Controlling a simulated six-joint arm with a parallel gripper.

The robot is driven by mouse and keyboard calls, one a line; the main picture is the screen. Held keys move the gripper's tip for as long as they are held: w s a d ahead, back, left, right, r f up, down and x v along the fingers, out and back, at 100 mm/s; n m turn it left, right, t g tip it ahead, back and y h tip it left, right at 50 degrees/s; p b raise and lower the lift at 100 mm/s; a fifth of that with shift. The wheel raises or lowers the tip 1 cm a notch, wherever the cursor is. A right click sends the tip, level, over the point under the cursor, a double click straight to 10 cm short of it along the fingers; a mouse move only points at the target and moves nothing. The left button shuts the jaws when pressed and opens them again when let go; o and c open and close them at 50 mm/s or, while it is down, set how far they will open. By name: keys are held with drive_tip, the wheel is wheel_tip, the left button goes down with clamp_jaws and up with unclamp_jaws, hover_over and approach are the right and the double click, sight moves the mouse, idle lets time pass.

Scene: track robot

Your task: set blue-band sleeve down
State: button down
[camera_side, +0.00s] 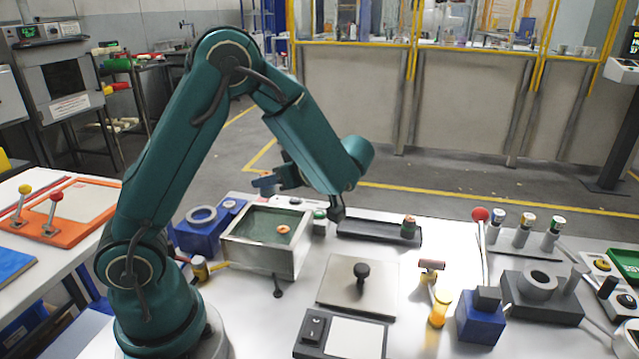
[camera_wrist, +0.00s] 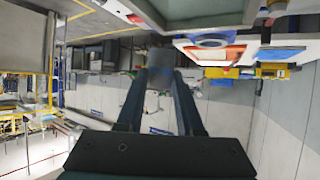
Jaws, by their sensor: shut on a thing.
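My gripper (camera_side: 272,182) is raised above the far side of the bench, beyond the grey open-topped bin, pointing left in the side view. In the wrist view my gripper (camera_wrist: 160,80) has its two dark fingers shut on a small grey-blue piece, which I take as the blue-band sleeve (camera_wrist: 159,66). It is held clear of any surface. Its band cannot be made out. In the side view the held piece is small and hard to separate from the fingers.
The grey bin (camera_side: 262,261) has a greenish floor with an orange ring (camera_side: 284,230) in it. A dark tray (camera_side: 372,233) holds a copper-coloured sleeve (camera_side: 409,228) at its right end. A plate with a black knob (camera_side: 362,272) and a yellow post (camera_side: 440,310) stand nearer.

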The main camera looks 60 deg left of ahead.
drive_tip(key=shift+w+a+m+t, duration=1.2)
drive_tip(key=shift+w+m+t, duration=2.5)
drive_tip(key=shift+w+t, duration=0.3)
drive_tip(key=shift+h, duration=0.3)
drive_tip(key=w+d+f, duration=0.4)
drive_tip(key=w+d, duration=0.1)
drive_tip(key=w+d+f, duration=0.2)
drive_tip(key=w, duration=0.1)
drive_tip(key=shift+d+f, duration=0.25)
drive_tip(key=shift+f, duration=2.15)
drive_tip(key=shift+f, duration=0.1)
drive_tip(key=c, duration=0.5)
unclamp_jaws()
drive_tip(key=shift+c, duration=0.2)
